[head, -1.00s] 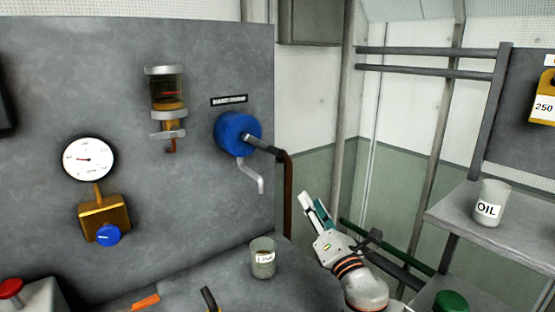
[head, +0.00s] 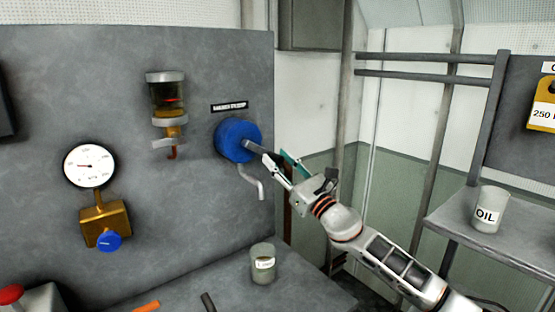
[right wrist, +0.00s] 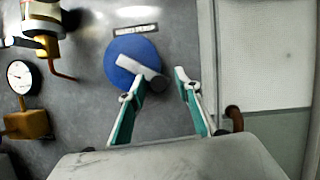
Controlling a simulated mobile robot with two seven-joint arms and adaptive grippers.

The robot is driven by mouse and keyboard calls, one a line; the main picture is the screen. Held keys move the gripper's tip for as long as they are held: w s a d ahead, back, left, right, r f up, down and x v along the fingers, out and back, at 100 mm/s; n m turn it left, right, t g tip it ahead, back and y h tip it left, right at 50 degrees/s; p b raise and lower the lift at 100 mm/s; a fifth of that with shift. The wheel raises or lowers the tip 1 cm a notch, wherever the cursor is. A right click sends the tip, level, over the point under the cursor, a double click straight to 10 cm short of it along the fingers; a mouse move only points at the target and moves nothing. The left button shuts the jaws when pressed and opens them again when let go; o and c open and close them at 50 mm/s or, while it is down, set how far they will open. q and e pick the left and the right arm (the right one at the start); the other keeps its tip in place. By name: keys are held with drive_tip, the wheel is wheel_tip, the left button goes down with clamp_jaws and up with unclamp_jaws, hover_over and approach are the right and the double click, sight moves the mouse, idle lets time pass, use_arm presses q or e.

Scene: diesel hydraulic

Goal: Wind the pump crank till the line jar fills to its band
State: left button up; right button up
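The blue round pump (head: 238,139) is on the grey panel, with a grey crank arm and a dark grip (right wrist: 157,84) sticking out toward me. A bent grey spout hangs below it. The line jar (head: 167,97) is a clear glass on the panel, left of the pump. It has a red band and amber fluid low in it, below the band. My right gripper (head: 276,158) is at the crank's outer end. In the right wrist view its fingers (right wrist: 159,78) are apart, with the crank grip between or just beyond the tips; contact cannot be told. My left gripper is out of view.
A labelled glass jar (head: 263,263) stands on the bench below the pump. A dial gauge (head: 89,166) and brass valve with blue knob (head: 105,226) are at left. An OIL jar (head: 487,210) stands on the right shelf. A brown pipe runs beside the panel's right edge.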

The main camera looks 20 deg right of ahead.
drive_tip(key=shift+w+a+r, duration=0.15)
drive_tip(key=shift+w, duration=0.1)
clamp_jaws()
drive_tip(key=shift+m, duration=0.3)
drive_tip(key=shift+s+a+f+m+t+h+p, duration=0.15)
drive_tip(key=shift+a+f+m+h+p, duration=0.45)
drive_tip(key=shift+m, duration=0.85)
drive_tip(key=shift+s+a+f+m+t+h+p, duration=0.1)
drive_tip(key=shift+s+a+f+m+h+p, duration=0.2)
drive_tip(key=shift+m+h+p, duration=0.85)
drive_tip(key=shift+s+a+f+m+t+h+p, duration=0.15)
drive_tip(key=shift+a+f+m+h, duration=0.35)
drive_tip(key=shift+m, duration=1.3)
drive_tip(key=shift+w+r, duration=0.1)
